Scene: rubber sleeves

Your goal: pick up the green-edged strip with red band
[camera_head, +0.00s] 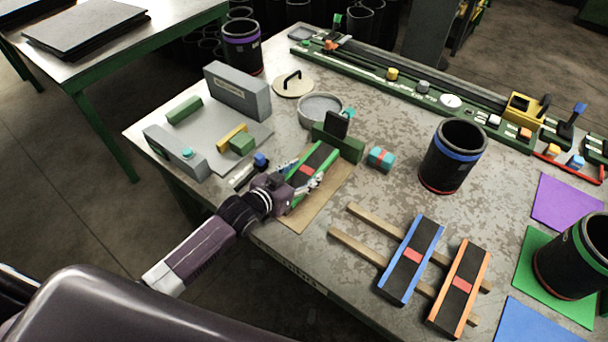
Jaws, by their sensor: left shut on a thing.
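The green-edged strip with red band (318,158) is dark with green long edges and a red band across it. It lies over a brown board (328,192) near the table's front edge, its far end by a green block with a black upright plate (338,124). My left gripper (300,184) reaches in from the lower left and is shut on the strip's near part, covering some of it. I cannot tell whether the strip is lifted off the board. My right gripper is not in view.
A blue-edged strip (411,259) and an orange-edged strip (460,288) lie on wooden slats to the right. A black cylinder with blue band (453,157) stands behind them. A grey fixture (238,91) stands at left. Bare table lies around the small teal block (381,158).

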